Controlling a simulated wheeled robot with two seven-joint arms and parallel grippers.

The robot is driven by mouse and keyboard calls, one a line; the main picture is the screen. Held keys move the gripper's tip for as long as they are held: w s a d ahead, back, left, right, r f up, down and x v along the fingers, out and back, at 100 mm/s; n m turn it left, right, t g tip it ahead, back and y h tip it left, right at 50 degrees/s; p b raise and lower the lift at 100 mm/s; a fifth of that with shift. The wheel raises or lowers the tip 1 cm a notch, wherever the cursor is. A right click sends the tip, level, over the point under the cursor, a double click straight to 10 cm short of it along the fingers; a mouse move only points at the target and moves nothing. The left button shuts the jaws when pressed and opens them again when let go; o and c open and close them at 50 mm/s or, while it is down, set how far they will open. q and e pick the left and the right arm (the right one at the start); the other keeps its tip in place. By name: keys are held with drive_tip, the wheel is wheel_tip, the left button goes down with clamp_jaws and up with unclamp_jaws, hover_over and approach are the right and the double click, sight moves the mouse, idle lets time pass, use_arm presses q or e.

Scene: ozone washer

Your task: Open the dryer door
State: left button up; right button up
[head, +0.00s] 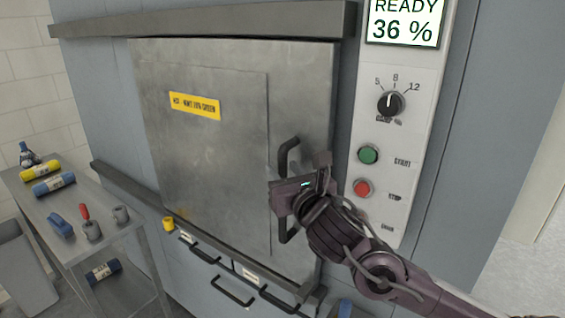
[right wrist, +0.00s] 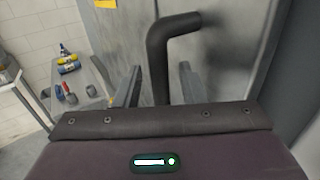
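The dryer door (head: 215,150) is a large grey metal panel with a yellow label (head: 195,105), and it looks closed. Its dark bar handle (head: 289,154) stands upright near the door's right side. My right gripper (head: 281,188) is at the handle and covers its middle part in the head view. In the right wrist view the handle (right wrist: 157,62) runs down between the two fingers of my right gripper (right wrist: 160,88). The fingers are apart, with a visible gap on each side of the bar. My left gripper is not in view.
A control panel (head: 378,228) with a dial (head: 391,103), a green button (head: 368,154) and a red button (head: 362,188) is right of the door. Metal rails run above and below the door. A steel cart (head: 75,250) with bottles and tools stands at the left.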

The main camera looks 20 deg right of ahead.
drive_tip(key=shift+w, duration=0.6)
clamp_jaws()
drive_tip(key=shift+w, duration=0.15)
